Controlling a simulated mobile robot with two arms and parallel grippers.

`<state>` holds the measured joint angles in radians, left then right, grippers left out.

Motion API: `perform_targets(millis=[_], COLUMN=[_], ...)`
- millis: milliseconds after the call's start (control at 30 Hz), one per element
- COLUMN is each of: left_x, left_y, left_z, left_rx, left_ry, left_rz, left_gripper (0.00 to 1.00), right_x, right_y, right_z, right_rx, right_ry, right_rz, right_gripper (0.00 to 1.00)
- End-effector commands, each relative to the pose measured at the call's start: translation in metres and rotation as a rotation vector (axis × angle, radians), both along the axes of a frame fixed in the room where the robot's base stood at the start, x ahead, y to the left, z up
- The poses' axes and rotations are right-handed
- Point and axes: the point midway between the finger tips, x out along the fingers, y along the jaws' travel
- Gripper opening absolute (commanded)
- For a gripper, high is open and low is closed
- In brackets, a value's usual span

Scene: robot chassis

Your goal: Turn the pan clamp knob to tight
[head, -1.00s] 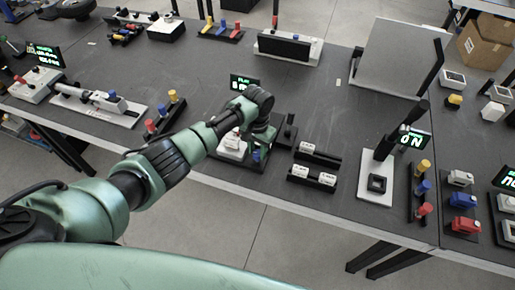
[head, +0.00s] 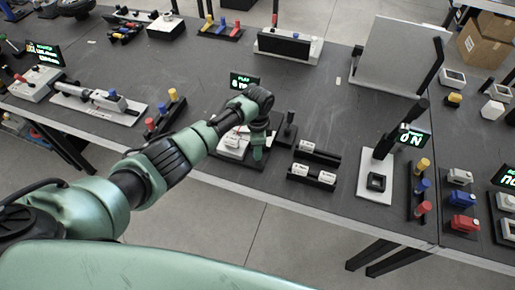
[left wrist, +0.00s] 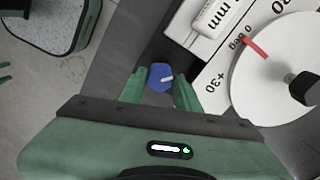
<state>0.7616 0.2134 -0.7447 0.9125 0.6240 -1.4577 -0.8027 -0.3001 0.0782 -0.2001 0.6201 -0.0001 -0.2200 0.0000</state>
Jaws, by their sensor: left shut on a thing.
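The blue clamp knob (left wrist: 160,77), with a white mark line pointing right, sits between the two green fingers of my left gripper (left wrist: 160,88) in the left wrist view. The fingers are closed on its sides. In the head view my left gripper (head: 258,152) points down at the front of a dark fixture base, and the knob is hidden behind it. A white dial plate (left wrist: 275,70) marked in degrees, with a red pointer (left wrist: 255,47), lies right of the knob. My right gripper is in neither view.
A white fixture part (head: 232,146) stands just left of my gripper, and a black post (head: 288,130) just right. A small green-lettered display (head: 243,82) stands behind; my arm partly covers its text. Black trays with white blocks (head: 313,176) lie to the right.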

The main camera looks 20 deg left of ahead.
Motion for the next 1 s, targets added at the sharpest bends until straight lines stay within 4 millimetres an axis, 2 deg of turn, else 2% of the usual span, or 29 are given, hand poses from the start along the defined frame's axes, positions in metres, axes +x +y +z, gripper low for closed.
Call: perform_targets(millis=[400,1000], left_x=[0.0014,0.0016], left_y=[0.0003,0.0002], left_z=[0.0012,0.0019], left_rx=[-0.001,0.000], left_ry=[-0.003,-0.004], left_rz=[-0.263,-0.337], left_gripper=[0.00,0.00], right_x=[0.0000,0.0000], right_y=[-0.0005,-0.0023], right_z=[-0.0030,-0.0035], right_rx=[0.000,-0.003], right_ry=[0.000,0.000], right_rz=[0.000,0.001], right_gripper=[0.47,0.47])
